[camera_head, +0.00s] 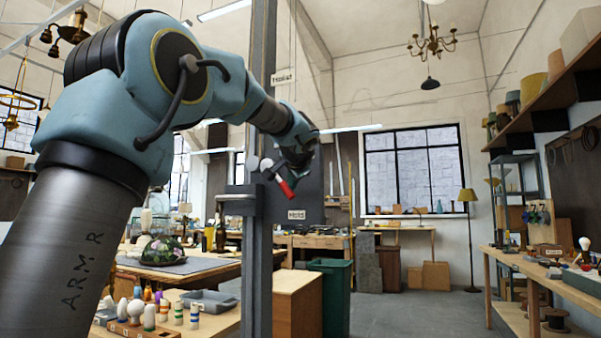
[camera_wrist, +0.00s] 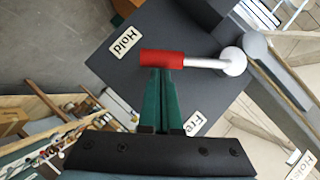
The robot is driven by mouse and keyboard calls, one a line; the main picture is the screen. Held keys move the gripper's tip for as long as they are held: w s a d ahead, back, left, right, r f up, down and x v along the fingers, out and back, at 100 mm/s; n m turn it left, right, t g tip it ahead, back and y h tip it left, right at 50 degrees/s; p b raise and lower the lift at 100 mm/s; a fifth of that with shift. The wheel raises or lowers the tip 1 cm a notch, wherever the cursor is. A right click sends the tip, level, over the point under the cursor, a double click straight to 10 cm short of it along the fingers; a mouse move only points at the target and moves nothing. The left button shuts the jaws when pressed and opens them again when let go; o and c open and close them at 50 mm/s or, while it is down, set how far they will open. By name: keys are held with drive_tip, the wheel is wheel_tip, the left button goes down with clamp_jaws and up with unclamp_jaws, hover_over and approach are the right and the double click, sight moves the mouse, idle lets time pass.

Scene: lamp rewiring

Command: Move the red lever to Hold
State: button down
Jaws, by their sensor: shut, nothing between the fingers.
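The red lever (camera_wrist: 161,57) has a red grip on a silver rod running to a round pale pivot at its right in the wrist view. It is mounted on a dark plate (camera_wrist: 185,25). Its red end points close to the Hold label (camera_wrist: 126,42); the Free label (camera_wrist: 195,123), partly hidden, is on the other side. My gripper (camera_wrist: 160,72) is shut and empty, its green fingertips at the grip's edge on the Free side; whether they touch is unclear. In the head view the red lever (camera_head: 287,188) slants down right, above the Hold label (camera_head: 296,214).
A grey post (camera_head: 257,270) carries the lever's plate and a Hoist label (camera_head: 284,77) higher up. A table (camera_head: 215,268) with lamp parts is left of the post. A green bin (camera_head: 335,295) and wooden box (camera_head: 298,305) stand right of it.

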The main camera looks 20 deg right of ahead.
drive_tip(key=w+a+f+m+t+b, duration=0.4)
drive_tip(key=f+m+b, duration=0.1)
drive_tip(key=b, duration=1.1)
drive_tip(key=shift+w+a+f+m+y, duration=0.15)
drive_tip(key=shift+a+f+m+y, duration=0.15)
drive_tip(key=shift+f+m+y, duration=0.1)
drive_tip(key=shift+r, duration=0.1)
